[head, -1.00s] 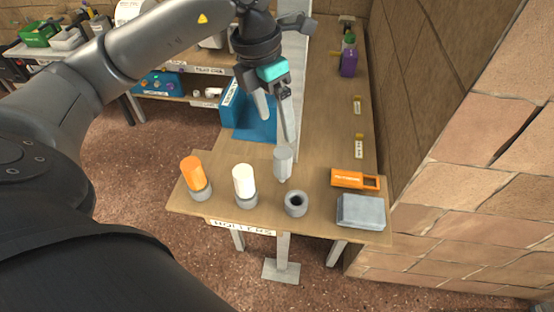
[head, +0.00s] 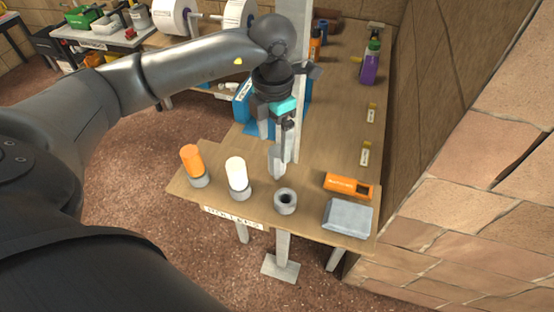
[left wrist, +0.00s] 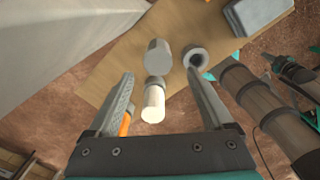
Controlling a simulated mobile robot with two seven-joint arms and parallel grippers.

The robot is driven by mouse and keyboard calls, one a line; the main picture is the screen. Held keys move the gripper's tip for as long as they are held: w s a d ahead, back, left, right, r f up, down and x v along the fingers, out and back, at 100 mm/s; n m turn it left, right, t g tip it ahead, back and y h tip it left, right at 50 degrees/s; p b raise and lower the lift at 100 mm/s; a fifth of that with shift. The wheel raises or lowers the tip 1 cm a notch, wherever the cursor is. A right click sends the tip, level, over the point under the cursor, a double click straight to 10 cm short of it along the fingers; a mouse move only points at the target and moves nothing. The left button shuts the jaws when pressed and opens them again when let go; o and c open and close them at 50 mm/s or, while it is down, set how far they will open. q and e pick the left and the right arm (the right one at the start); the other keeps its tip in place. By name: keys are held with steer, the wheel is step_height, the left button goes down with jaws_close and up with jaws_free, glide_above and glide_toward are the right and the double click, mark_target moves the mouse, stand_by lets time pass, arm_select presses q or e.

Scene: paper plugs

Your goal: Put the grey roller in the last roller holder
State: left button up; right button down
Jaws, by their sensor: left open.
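The grey roller (head: 276,163) stands upright on the table, behind and slightly left of the empty grey ring holder (head: 285,201). My left gripper (head: 275,140) points down over the roller, its fingers partly covering it. In the left wrist view the gripper (left wrist: 160,74) is open, and the grey roller (left wrist: 157,53) shows between and beyond its fingertips, apart from both. The empty holder (left wrist: 195,57) is just right of it there. A white roller (head: 236,172) and an orange roller (head: 191,160) stand in the other two holders.
An orange tool (head: 348,186) and a grey block (head: 347,217) lie right of the empty holder. A pale post (head: 299,90) rises close behind my gripper. A blue bin (head: 243,101) stands behind left. A purple bottle (head: 370,67) stands far back.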

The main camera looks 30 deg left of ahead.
mark_target(276, 151)
arm_select(q)
steer(key=shift+w+d+f+p, duration=0.1)
steer(key=shift+w+f+p, duration=0.1)
steer(key=shift+f, duration=1.4)
steer(key=shift+w+f+p, duration=0.1)
steer(key=shift+w+f, duration=0.1)
steer(key=shift+f, duration=1.35)
steer(key=shift+r, duration=0.1)
jaws_close()
